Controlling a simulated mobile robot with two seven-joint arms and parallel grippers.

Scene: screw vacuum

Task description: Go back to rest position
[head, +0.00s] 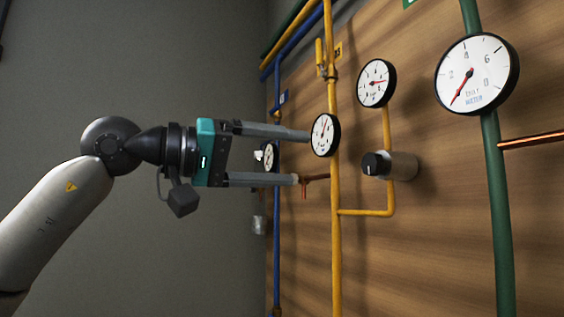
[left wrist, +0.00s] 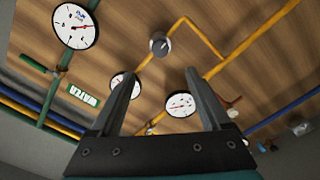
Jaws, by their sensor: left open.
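My left gripper (head: 302,158) reaches in from the left in the head view, with its two long grey fingers spread apart and nothing between them. Its fingers point toward the wooden wall panel with pipes and gauges. In the left wrist view the open fingers (left wrist: 164,78) point at the panel, with gauges showing between and beside them. A black and grey knob (head: 388,165) on the panel stands to the right of the fingers and apart from them; it also shows in the left wrist view (left wrist: 159,43). My right gripper is not in view.
The wooden panel (head: 440,240) carries a yellow pipe (head: 335,250), a green pipe (head: 497,210) and a blue pipe (head: 277,240). Round gauges (head: 325,134), (head: 376,83) and (head: 476,74) stick out from it. Free room lies left, before the grey wall (head: 170,50).

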